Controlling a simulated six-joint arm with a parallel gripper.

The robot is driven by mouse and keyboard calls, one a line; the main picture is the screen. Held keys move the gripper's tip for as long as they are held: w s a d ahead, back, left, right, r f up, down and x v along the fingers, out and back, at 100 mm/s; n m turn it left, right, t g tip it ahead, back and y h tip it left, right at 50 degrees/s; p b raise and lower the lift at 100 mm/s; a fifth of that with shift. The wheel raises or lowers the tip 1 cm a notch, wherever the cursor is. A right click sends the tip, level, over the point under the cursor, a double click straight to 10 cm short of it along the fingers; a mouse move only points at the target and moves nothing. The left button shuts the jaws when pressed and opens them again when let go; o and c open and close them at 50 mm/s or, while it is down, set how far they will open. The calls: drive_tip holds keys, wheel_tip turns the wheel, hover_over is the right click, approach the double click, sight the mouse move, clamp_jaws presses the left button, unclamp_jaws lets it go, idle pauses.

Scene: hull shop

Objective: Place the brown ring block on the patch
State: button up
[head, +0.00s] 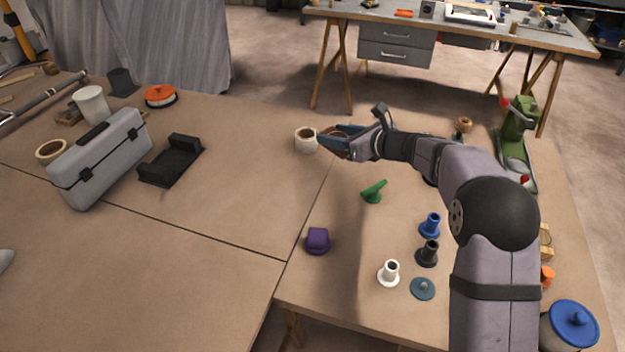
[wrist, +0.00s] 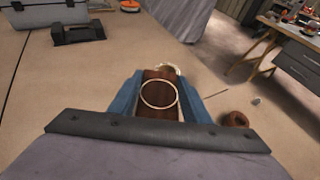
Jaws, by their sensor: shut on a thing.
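My gripper (head: 334,140) is above the far part of the table, beside a cream cup-like piece (head: 306,140). In the wrist view its two blue fingers (wrist: 160,94) are shut on the brown ring block (wrist: 158,76), which has a pale ring outline on its near face. In the head view the block is mostly hidden by the fingers. The cream piece is partly hidden behind the block in the wrist view (wrist: 172,68). I cannot make out a patch in either view.
A grey toolbox (head: 100,160) and a black holder (head: 170,160) stand at left. A purple block (head: 317,240), a green piece (head: 374,191) and several small pegs stand nearer. A green machine (head: 516,145) stands at right. The table's middle left is bare.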

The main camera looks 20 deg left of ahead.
drive_tip(key=n+g, duration=0.2)
hover_over(310, 179)
drive_tip(key=shift+t+y, duration=0.3)
drive_tip(key=shift+y, duration=0.1)
drive_tip(key=shift+w+f, duration=0.1)
drive_tip(key=shift+f, duration=4.95)
drive_tip(key=shift+f+m, duration=0.1)
drive_tip(key=shift+m, duration=0.2)
drive_tip(key=shift+f+b, duration=0.15)
drive_tip(key=shift+b, duration=0.25)
drive_tip(key=o, duration=1.1)
drive_tip(key=shift+r, duration=0.2)
